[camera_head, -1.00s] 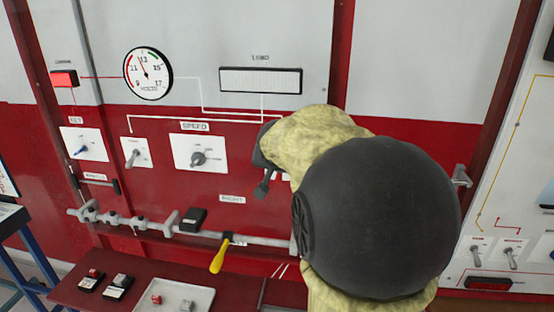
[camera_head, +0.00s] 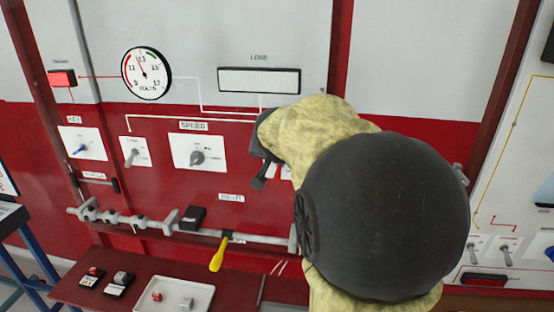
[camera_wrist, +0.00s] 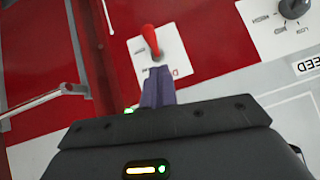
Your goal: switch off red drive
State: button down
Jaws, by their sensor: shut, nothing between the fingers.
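The red-handled toggle switch (camera_wrist: 150,40) stands on a white plate (camera_wrist: 165,55) on the red panel in the wrist view. Its label is mostly hidden. My gripper (camera_wrist: 155,75) is shut and empty, its purple fingers close below the red lever in the picture; I cannot tell whether they touch. In the head view my gripper (camera_head: 261,182) is in front of the panel, right of the speed knob (camera_head: 197,157). My arm hides the switch there; only a sliver of its plate (camera_head: 286,172) shows.
A grey toggle (camera_head: 132,156) and a blue key switch (camera_head: 81,147) are farther left. A grey rail with a yellow-handled lever (camera_head: 218,254) runs below. A red shelf holds a white tray (camera_head: 203,304). The speed knob also shows in the wrist view (camera_wrist: 293,8).

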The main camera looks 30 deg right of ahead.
jog(key=s+a+r+b, duration=0.2)
jog(key=s+a+r, duration=0.3)
jog(key=s, duration=0.4)
jog(key=shift+s+a+r, duration=0.15)
jog(key=shift+s+a, duration=0.1)
jog(key=shift+a, duration=0.2)
jog(key=shift+w, duration=0.1)
jog(key=a+f+n+g+y+p, duration=0.1)
jog(key=a+f+n, duration=0.15)
jog(key=f, duration=0.45)
jog(key=a+f+n+g+y, duration=0.1)
jog(key=a+f+n+y, duration=0.1)
jog(key=a+f, duration=0.35)
jog(key=s+a+f+n+g, duration=0.1)
jog(key=s+a+f, duration=0.1)
jog(key=f, duration=0.3)
jog(key=s+a+f+n+g+y, duration=0.1)
jog(key=s+f+n, duration=0.1)
jog(key=f, duration=0.3)
jog(key=s+a+f+n+g+y+p, duration=0.1)
jog(key=s+a+f, duration=0.1)
jog(key=f, duration=0.3)
jog(key=shift+s+a, duration=0.35)
jog(key=shift+s, duration=0.55)
